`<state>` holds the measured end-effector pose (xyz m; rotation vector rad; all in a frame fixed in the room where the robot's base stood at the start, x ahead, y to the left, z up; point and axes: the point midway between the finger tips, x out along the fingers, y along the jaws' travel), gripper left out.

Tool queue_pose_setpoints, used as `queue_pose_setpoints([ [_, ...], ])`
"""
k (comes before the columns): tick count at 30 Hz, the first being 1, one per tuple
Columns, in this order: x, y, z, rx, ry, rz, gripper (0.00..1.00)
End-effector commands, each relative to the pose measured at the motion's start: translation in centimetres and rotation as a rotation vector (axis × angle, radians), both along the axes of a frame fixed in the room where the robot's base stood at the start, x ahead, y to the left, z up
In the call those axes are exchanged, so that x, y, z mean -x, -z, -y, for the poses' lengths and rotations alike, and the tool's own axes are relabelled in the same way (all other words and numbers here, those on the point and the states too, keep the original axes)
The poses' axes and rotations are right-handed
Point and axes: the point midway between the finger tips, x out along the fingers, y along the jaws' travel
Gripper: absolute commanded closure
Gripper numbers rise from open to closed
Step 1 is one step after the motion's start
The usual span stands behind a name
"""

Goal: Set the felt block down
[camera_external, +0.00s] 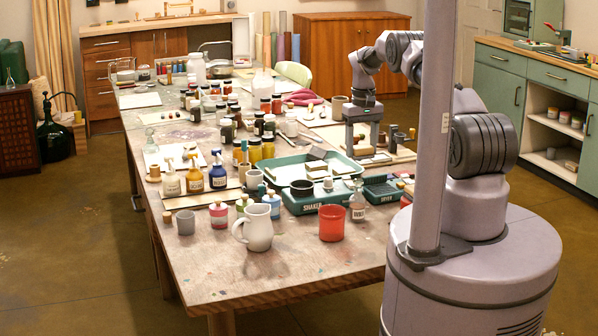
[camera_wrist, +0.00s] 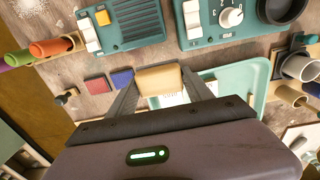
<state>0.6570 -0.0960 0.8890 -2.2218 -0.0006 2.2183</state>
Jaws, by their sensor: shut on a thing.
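My gripper (camera_external: 363,150) points down over the right side of the table, beside the teal tray (camera_external: 283,173). In the wrist view my gripper (camera_wrist: 158,82) is shut on a tan felt block (camera_wrist: 158,78), which spans the gap between the two fingertips. The teal tray (camera_wrist: 262,72) lies behind and to the right of the block there, with a white sheet showing below it. The block is small and partly hidden by the fingers in the external view. I cannot tell whether its underside touches anything.
A red square (camera_wrist: 95,84) and a blue square (camera_wrist: 122,77) lie just left of the block. Teal devices with switches (camera_wrist: 122,22) and a dial (camera_wrist: 230,17) stand beyond. Jars and bottles crowd the table; a white pitcher (camera_external: 255,227) and red cup (camera_external: 333,223) stand near its front.

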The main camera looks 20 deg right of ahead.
Motion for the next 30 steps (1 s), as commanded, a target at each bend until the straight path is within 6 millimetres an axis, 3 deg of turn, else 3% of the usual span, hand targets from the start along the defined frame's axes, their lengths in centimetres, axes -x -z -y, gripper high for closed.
queue_pose_setpoints([
  [3, 0.1, 3.2, 0.0, 0.000, 0.000, -0.004, 0.80],
  [12, 0.1, 9.4, -0.1, 0.000, -0.001, -0.002, 0.80],
  [23, 0.0, 9.7, 0.0, 0.000, -0.001, -0.001, 0.80],
  [24, 0.0, 9.6, 0.0, 0.000, -0.001, -0.001, 0.35],
  [27, 0.0, 9.6, 0.0, 0.000, -0.001, -0.001, 0.19],
  [30, 0.0, 9.6, 0.0, 0.000, -0.001, -0.001, 0.19],
])
